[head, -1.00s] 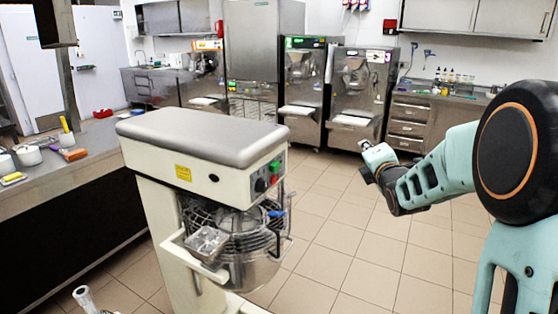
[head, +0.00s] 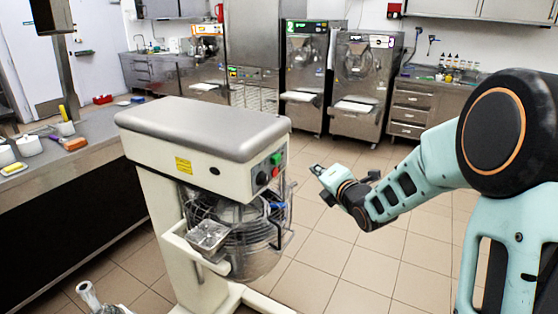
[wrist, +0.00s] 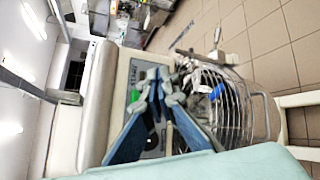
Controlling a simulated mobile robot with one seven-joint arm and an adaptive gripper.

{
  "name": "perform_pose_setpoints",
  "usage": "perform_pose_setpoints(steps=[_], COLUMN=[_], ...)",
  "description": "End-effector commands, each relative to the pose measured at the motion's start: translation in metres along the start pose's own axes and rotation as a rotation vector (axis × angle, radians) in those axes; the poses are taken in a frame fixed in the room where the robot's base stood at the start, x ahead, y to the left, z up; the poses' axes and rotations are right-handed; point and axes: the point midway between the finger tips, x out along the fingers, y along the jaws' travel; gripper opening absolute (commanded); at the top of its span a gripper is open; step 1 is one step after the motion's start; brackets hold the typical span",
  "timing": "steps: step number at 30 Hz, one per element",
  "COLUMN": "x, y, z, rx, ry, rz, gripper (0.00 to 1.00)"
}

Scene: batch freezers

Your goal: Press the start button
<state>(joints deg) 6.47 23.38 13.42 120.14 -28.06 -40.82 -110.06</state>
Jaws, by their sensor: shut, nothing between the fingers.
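The planetary mixer (head: 205,130) stands in the middle of the head view, with a control panel on its right end face. A green button (head: 276,159), most likely the start button, sits at the panel's top, above a red button (head: 275,172) and beside a black knob (head: 262,178). My gripper (head: 317,170) is shut and empty, apart from the panel, to its right and pointing toward it. In the wrist view, the shut fingers (wrist: 163,75) cover part of the panel; a bit of green (wrist: 135,94) shows beside them.
The wire guard and bowl (head: 240,240) hang below the panel, with a metal chute (head: 208,236) in front. A counter (head: 90,165) with small containers runs along the left. Batch freezers (head: 358,85) stand at the back.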

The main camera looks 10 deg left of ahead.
Motion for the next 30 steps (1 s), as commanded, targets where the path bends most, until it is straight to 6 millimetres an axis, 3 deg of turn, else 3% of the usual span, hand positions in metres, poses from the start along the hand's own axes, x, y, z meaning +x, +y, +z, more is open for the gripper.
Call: perform_pose_setpoints(steps=[16,30], x=[0.049,0.059], y=[0.032,0.043], z=[-0.037,-0.043], rx=[-0.002,0.0], ry=[0.001,0.0], rz=[0.003,0.0], gripper=[0.0,0.0])
